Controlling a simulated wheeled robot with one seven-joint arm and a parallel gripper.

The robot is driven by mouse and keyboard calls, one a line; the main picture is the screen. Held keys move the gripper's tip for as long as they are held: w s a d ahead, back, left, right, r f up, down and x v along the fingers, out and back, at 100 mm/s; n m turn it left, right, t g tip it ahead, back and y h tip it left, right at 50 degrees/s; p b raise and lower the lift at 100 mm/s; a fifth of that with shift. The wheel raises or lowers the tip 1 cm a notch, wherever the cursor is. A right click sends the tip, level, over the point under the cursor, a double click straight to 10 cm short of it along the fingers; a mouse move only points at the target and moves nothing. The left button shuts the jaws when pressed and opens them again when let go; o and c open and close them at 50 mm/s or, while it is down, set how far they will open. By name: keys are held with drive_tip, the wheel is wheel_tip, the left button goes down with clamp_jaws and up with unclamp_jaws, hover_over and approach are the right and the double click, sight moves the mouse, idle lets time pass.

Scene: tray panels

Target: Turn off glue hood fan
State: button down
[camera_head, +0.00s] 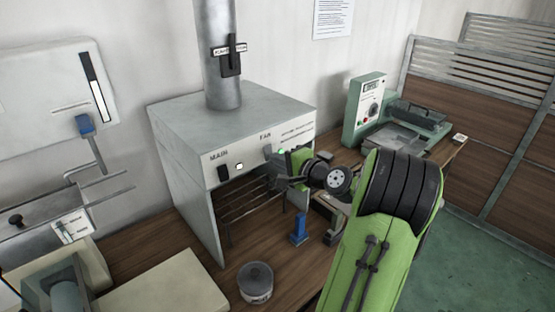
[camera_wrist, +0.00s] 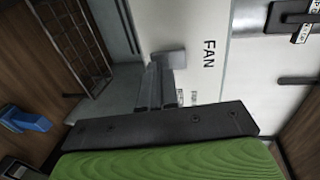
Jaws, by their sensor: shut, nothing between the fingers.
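The glue hood (camera_head: 190,141) is a grey metal box on the bench with a duct on top. Its front panel is labelled MAIN and FAN. In the wrist view the fan switch (camera_wrist: 168,59) shows beside the FAN lettering. My gripper (camera_head: 274,183) is shut and empty, just below the switch at the panel's lower edge. In the wrist view its fingertips (camera_wrist: 154,68) are right by the switch; I cannot tell whether they touch.
The dark main switch (camera_head: 223,172) and a pale lamp (camera_head: 239,166) are at the panel's left. A blue object (camera_head: 299,229) and a lidded tin (camera_head: 256,282) stand on the bench. A rack (camera_wrist: 75,42) lies inside the hood. A green machine (camera_head: 367,105) stands at the right.

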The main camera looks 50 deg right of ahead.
drive_tip(key=shift+w, duration=0.3)
drive_tip(key=f+t+b, duration=0.1)
drive_tip(key=b, duration=0.2)
drive_tip(key=shift+w, duration=0.2)
drive_tip(key=shift+f, duration=0.1)
